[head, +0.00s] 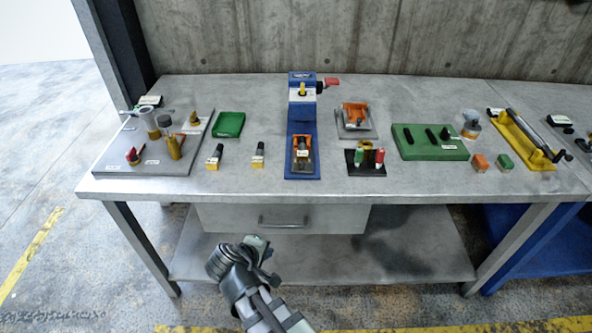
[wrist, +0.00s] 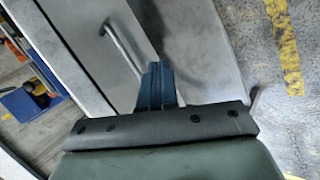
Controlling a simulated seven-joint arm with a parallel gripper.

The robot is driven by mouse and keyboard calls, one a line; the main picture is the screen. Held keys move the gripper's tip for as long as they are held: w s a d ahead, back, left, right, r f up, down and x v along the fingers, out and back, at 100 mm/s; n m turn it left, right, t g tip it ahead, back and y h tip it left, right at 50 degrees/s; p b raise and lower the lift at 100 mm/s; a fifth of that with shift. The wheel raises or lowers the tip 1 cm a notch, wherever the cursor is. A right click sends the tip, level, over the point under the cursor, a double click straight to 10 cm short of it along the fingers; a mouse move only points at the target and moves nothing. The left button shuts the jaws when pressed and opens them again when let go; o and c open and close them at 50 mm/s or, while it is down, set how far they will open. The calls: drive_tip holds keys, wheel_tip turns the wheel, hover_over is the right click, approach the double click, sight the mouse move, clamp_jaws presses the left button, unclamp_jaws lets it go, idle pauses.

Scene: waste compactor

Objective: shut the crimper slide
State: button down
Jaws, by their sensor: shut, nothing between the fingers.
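A blue press-like device, which I take for the crimper (head: 302,110), stands at the middle of the bench with a red handle at its top right. On its blue base sits an orange and metal piece (head: 302,148), perhaps the slide; how far it is open I cannot tell. The device seems to show at the left edge of the wrist view (wrist: 28,102), partly cut off. My gripper (head: 262,246) is shut and empty, in front of the bench and apart from the device. Its dark blue fingers (wrist: 158,78) are together in the wrist view.
A grey drawer (head: 225,216) with a bar handle (head: 283,222) is under the bench top, near my gripper. On the bench are a grey board (head: 115,160) at left, a green block (head: 445,150) at right, and small black-and-yellow pieces (head: 258,155) left of the device.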

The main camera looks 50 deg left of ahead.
sight(296, 144)
drive_tip(key=w+a+r+n+t+y, duration=0.1)
drive_tip(key=w+a+r+n+t, duration=0.2)
drive_tip(key=r+n, duration=0.4)
drive_tip(key=w+a+r+n+t+y, duration=0.1)
drive_tip(key=w+r+n+t, duration=0.25)
drive_tip(key=r+n, duration=0.35)
drive_tip(key=w+a+n, duration=0.1)
drive_tip(key=w, duration=0.3)
drive_tip(key=w+a+f+n, duration=0.1)
drive_tip(key=w, duration=0.3)
drive_tip(key=w+a+n+t, duration=0.1)
drive_tip(key=w+a+n, duration=0.1)
drive_tip(key=w, duration=0.3)
drive_tip(key=shift+f, duration=0.4)
drive_tip(key=w+a, duration=0.4)
drive_tip(key=a, duration=0.1)
drive_tip(key=w+a, duration=0.4)
drive_tip(key=w, duration=0.1)
drive_tip(key=shift+w+a, duration=0.2)
drive_tip(key=shift+a, duration=0.2)
drive_tip(key=shift+w, duration=0.15)
drive_tip(key=shift+a+r, duration=0.1)
